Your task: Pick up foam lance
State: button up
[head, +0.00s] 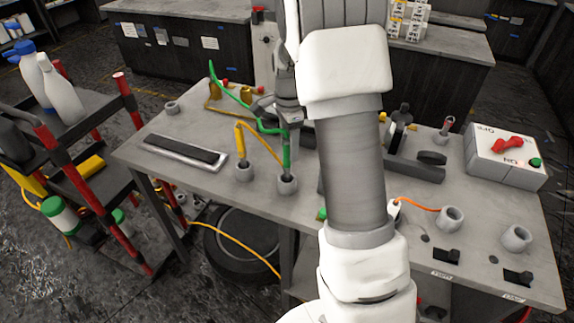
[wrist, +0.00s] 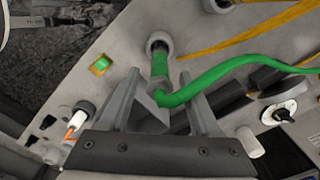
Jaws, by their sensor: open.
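A green lance (head: 287,152), which looks like the foam lance, stands upright in a round grey holder (head: 287,184) on the table. Its bent green upper part runs away to the left and back. In the wrist view the green lance (wrist: 160,65) rises from its holder between the fingers. My gripper (head: 288,124) is over the top of this lance. In the wrist view my gripper (wrist: 158,80) is open, with one finger on each side of the green bend. I cannot tell whether either finger touches it. My arm hides part of the table in the head view.
A yellow lance (head: 240,140) stands in a holder close by on the left. A dark flat pad (head: 185,149) lies at the table's left. A bottle shelf stands left.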

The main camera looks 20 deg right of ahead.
aim_at(287, 159)
jog(key=f, duration=0.4)
jog(key=shift+a+f, duration=0.35)
jog(key=shift+f, duration=0.05)
grip_shut()
